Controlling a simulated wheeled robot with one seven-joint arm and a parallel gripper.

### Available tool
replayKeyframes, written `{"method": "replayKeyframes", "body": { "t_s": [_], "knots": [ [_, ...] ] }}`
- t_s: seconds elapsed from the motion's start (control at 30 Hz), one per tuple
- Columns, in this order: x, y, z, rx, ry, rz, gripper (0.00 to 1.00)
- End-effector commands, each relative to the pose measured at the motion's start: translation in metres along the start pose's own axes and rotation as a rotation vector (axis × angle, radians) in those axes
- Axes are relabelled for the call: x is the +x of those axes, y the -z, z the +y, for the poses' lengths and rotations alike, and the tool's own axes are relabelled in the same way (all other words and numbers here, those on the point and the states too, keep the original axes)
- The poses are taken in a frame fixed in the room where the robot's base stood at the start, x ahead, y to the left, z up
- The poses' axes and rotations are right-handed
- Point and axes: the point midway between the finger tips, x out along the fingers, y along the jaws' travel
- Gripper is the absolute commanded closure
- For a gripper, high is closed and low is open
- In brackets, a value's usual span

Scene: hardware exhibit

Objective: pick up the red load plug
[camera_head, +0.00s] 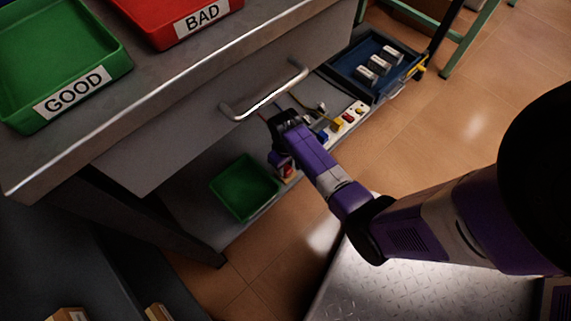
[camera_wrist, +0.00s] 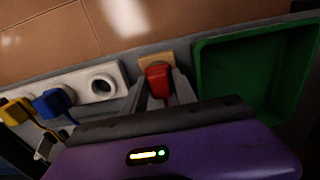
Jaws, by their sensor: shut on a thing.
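The red load plug (camera_wrist: 158,80) is between the two fingers of my gripper (camera_wrist: 160,85) in the wrist view. It sits at a small tan block (camera_wrist: 150,59); I cannot tell whether it is clear of the block. In the head view the red plug (camera_head: 288,171) shows low on the bench's lower shelf, beside my gripper (camera_head: 284,165). My gripper is shut on the plug, with one finger on each side. The fingers partly hide the plug's lower part.
A white socket strip (camera_wrist: 105,86) with an empty round socket, a blue plug (camera_wrist: 50,102) and a yellow plug (camera_wrist: 14,110) lies left of my gripper. A green tray (camera_wrist: 240,78) is close on the right. A drawer handle (camera_head: 265,92) juts out above the shelf.

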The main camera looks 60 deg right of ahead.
Motion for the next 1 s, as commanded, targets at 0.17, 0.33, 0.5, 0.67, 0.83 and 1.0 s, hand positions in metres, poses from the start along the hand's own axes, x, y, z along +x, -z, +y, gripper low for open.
{"method": "replayKeyframes", "body": {
  "t_s": [0.17, 0.33, 0.5, 0.67, 0.83, 1.0],
  "knots": [
    [0.0, 0.0, 0.0, 0.0, 0.0, 0.0, 1.0],
    [-0.011, 0.0, 0.0, -0.001, 0.0, 0.001, 1.0],
    [-0.042, 0.001, 0.0, -0.001, -0.001, 0.002, 1.0],
    [-0.073, 0.001, 0.0, -0.001, -0.001, 0.003, 1.0],
    [-0.094, 0.001, 0.0, -0.001, -0.001, 0.001, 1.0],
    [-0.101, 0.0, 0.0, 0.0, 0.0, 0.0, 1.0]
  ]
}}
